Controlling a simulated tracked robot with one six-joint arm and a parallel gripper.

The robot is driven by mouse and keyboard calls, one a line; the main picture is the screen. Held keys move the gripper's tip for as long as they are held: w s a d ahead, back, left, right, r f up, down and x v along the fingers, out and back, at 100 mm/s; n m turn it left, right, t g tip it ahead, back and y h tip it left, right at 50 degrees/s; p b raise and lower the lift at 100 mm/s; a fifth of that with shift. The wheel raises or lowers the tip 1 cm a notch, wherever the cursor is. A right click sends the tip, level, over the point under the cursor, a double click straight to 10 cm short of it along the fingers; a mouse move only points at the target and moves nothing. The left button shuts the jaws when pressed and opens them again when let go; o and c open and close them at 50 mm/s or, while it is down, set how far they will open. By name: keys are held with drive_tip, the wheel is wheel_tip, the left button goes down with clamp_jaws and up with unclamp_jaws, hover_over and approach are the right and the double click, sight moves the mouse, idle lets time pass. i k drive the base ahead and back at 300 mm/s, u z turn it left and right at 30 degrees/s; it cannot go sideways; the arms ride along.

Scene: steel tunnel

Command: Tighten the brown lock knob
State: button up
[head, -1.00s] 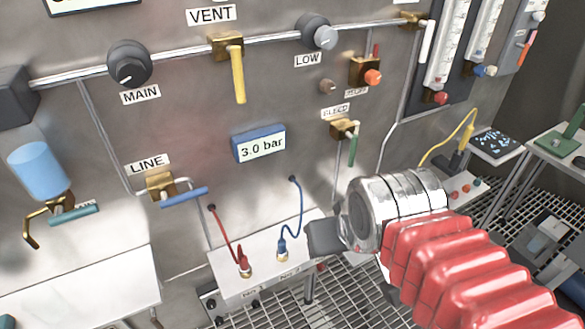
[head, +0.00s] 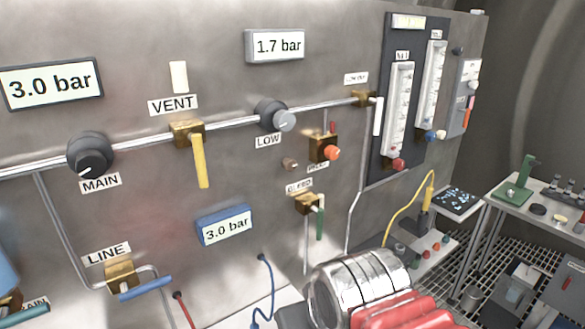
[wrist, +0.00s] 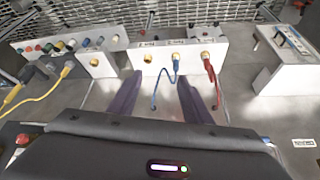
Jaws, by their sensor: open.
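The brown lock knob (head: 290,163) is a small round knob on the steel panel in the head view. It sits below the LOW regulator knob (head: 276,115) and left of a brass block with an orange knob (head: 332,152). My gripper (wrist: 160,98) shows in the wrist view as two purple fingers spread apart, with nothing between them. A blue cable and a white socket box lie beyond the fingers. In the head view my arm is at the bottom, below the brown knob, and the fingertips are not visible. I cannot make out the brown knob in the wrist view.
A brass valve with a green handle (head: 320,222) is under the brown knob. The VENT valve's yellow handle (head: 201,160) sticks down to its left. Blue (head: 264,290) and red cables hang low. A side table (head: 540,210) stands at right.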

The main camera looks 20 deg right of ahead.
sight(288, 163)
drive_tip(key=k, duration=1.35)
drive_tip(key=u, duration=0.5)
drive_tip(key=i, duration=1.6)
drive_tip(key=z, duration=0.05)
